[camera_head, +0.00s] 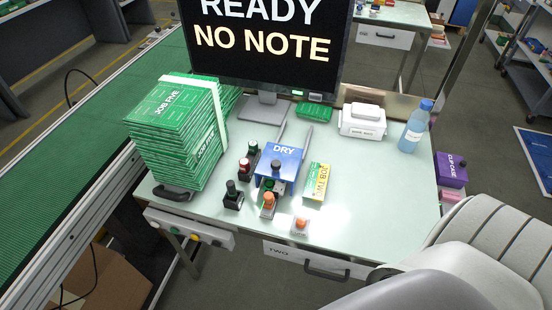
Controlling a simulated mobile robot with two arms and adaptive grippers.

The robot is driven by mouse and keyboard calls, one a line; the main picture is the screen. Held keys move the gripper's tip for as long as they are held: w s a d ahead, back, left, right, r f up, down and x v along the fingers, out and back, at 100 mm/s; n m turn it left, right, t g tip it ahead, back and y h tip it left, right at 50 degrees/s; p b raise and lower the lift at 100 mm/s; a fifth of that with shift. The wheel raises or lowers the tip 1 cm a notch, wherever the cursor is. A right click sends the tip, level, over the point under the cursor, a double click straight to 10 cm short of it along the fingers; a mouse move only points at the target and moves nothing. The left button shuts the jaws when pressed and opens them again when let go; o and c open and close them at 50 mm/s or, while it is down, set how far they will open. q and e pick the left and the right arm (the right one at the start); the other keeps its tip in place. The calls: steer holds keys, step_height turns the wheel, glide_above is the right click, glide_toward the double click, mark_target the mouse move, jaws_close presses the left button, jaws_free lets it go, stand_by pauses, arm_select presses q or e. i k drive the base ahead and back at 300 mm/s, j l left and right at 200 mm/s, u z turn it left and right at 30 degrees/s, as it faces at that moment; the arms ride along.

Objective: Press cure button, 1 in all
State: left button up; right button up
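Several small push-button units stand on the pale green worktop (365,235). One has a dark top (231,193), one a red top (244,168) and one a green top (253,149). An orange-topped unit (268,202) stands in front of the blue box marked DRY (287,153), and another low orange-topped button (300,225) sits nearer the front edge. A dark knob (275,167) shows at the blue box's front. I cannot read a cure label on any button. Neither gripper is in view.
A monitor (265,45) reads READY, NO NOTE. A tall stack of green JOB FIVE packs (175,130) stands left. A yellow-green JOB TWO pack (317,182), white case (362,121), blue bottle (416,127) and purple box (451,170) stand right. The right-front worktop is clear.

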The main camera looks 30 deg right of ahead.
mark_target(301, 223)
steer(key=k+z, duration=0.1)
steer(key=z, duration=1.05)
